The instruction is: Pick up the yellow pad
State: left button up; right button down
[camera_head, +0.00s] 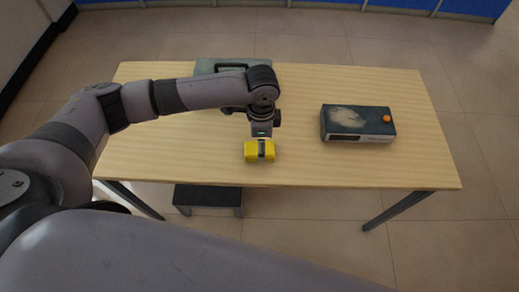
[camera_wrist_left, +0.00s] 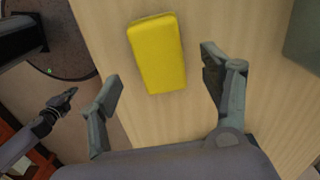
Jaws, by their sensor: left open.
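The yellow pad (camera_head: 249,151) lies on the wooden table (camera_head: 330,170) near its front edge. In the head view my left gripper (camera_head: 262,146) points down over the pad and covers its middle. In the left wrist view the pad (camera_wrist_left: 158,52) lies flat and slightly tilted, with wood on both sides. The fingers of my left gripper (camera_wrist_left: 161,88) are spread wide, one to each side of the pad's line, with nothing between them held. What seems to be my right gripper (camera_wrist_left: 66,100) shows small at the left of the wrist view, away from the pad.
A dark box with an orange knob (camera_head: 358,124) stands on the right of the table. A grey-green case with a handle (camera_head: 232,67) lies at the back, partly behind my arm. A dark low stool (camera_head: 208,197) is under the front edge. The table's front right is clear.

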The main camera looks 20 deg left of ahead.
pick_arm(q)
notch_tip(320, 180, down, 4)
jog(key=shift+w+d+f, duration=0.1)
jog(key=shift+d+f, duration=0.05)
jog(key=shift+c, duration=0.2)
jog(key=c, duration=1.2)
notch_tip(320, 180, up, 20)
jog(key=o, duration=0.6)
jog(key=c, duration=0.5)
